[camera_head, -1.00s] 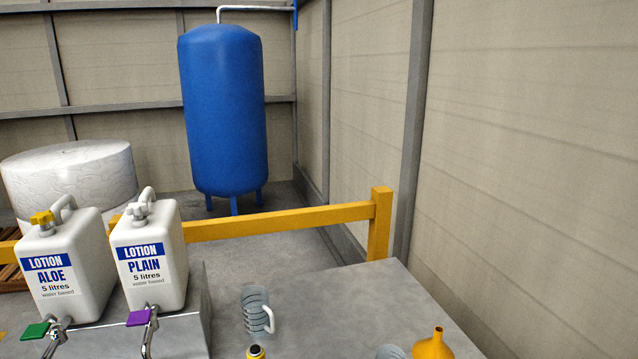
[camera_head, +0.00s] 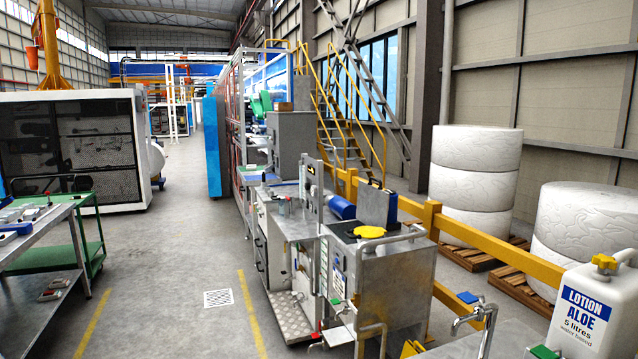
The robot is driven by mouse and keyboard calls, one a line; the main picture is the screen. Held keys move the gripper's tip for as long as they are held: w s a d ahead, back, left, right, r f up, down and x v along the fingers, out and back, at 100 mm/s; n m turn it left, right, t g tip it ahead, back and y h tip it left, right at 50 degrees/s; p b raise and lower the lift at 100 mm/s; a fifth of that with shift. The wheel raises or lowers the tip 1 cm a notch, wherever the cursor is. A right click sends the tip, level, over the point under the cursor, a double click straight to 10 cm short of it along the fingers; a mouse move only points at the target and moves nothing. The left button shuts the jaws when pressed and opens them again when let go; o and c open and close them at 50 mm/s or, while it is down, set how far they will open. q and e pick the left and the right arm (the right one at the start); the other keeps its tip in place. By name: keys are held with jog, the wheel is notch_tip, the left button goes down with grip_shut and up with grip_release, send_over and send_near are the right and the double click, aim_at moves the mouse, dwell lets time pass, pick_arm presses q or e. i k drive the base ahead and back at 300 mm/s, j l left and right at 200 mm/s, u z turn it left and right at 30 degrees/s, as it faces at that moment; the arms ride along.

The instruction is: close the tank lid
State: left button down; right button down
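A steel tank unit (camera_head: 398,285) stands right of the middle in the head view, beyond the near bench. A grey-blue flat panel (camera_head: 377,206), which looks like its lid, stands upright at the back of the tank's top. In front of it is a dark opening or surface, partly covered by a round yellow piece (camera_head: 369,232). I cannot tell whether the yellow piece lies on or in the opening. Neither of my grippers is in view.
A white lotion container (camera_head: 590,310) and a tap (camera_head: 478,318) are at the near right. A yellow rail (camera_head: 500,262) runs behind the tank. A steel table (camera_head: 40,240) and green cart (camera_head: 95,235) stand left. The floor aisle (camera_head: 190,270) between is clear.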

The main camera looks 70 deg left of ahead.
aim_at(372, 209)
jog(key=u, duration=1.95)
jog(key=i+j, duration=0.3)
jog(key=i, duration=0.2)
jog(key=i+j, duration=0.3)
jog(key=i, duration=0.25)
jog(key=i+j+u, duration=0.1)
jog(key=i+j, duration=0.2)
jog(key=i, duration=0.2)
jog(key=i+j, duration=0.25)
jog(key=i, duration=0.25)
